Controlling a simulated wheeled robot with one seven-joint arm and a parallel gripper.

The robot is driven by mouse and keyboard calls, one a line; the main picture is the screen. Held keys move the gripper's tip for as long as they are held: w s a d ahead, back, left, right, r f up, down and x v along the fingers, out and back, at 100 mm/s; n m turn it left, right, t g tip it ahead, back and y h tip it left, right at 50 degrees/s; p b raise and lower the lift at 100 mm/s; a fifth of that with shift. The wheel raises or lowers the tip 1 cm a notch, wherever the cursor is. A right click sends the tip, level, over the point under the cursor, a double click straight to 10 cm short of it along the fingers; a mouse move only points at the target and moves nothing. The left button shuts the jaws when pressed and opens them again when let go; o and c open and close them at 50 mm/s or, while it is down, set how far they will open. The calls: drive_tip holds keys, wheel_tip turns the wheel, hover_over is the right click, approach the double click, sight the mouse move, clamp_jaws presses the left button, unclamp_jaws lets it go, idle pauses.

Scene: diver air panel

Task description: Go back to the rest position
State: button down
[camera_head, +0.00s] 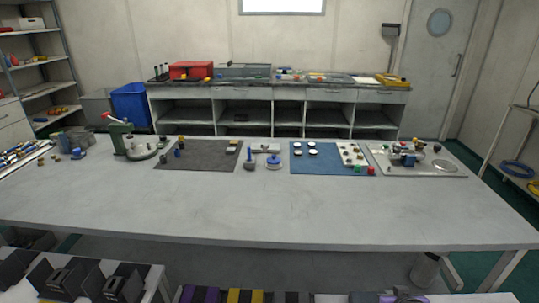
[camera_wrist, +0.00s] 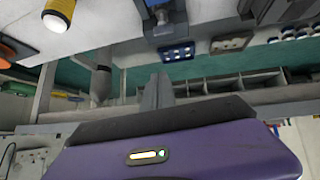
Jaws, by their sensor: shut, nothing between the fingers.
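My gripper (camera_wrist: 158,78) shows in the wrist view as two grey fingers close together, with nothing visible between them. They stick out beyond the dark edge of my purple hand housing. In the head view I cannot make out my gripper. The long grey table (camera_head: 240,215) in the head view carries the air panel parts. A green press-like tool (camera_head: 121,137) with a red-tipped handle stands at its left. A dark grey mat (camera_head: 205,160) and a blue mat (camera_head: 320,160) lie along its back half.
A light plate (camera_head: 450,166) with fittings lies at the table's right. Red and green pieces (camera_head: 366,170) sit by the blue mat. The table's front half is clear. Behind stand low open shelves (camera_head: 280,112) and a blue bin (camera_head: 130,104). Black holders (camera_head: 75,277) stand at the lower left.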

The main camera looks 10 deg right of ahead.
drive_tip(key=s+a+r+n+t+y, duration=0.1)
drive_tip(key=s+a+r+t, duration=0.3)
drive_tip(key=s+a+r, duration=0.55)
drive_tip(key=s+a+r+n+t+y, duration=0.15)
drive_tip(key=s+a+r+t, duration=0.45)
drive_tip(key=s+a, duration=0.6)
drive_tip(key=s+r+g, duration=0.1)
drive_tip(key=s, duration=0.5)
drive_tip(key=s+a+r+n+g+y, duration=0.1)
drive_tip(key=s+g, duration=0.1)
drive_tip(key=s, duration=0.4)
drive_tip(key=shift+s+a, duration=0.2)
drive_tip(key=shift+a, duration=0.1)
drive_tip(key=c, duration=2.2)
unclamp_jaws()
drive_tip(key=shift+y, duration=0.25)
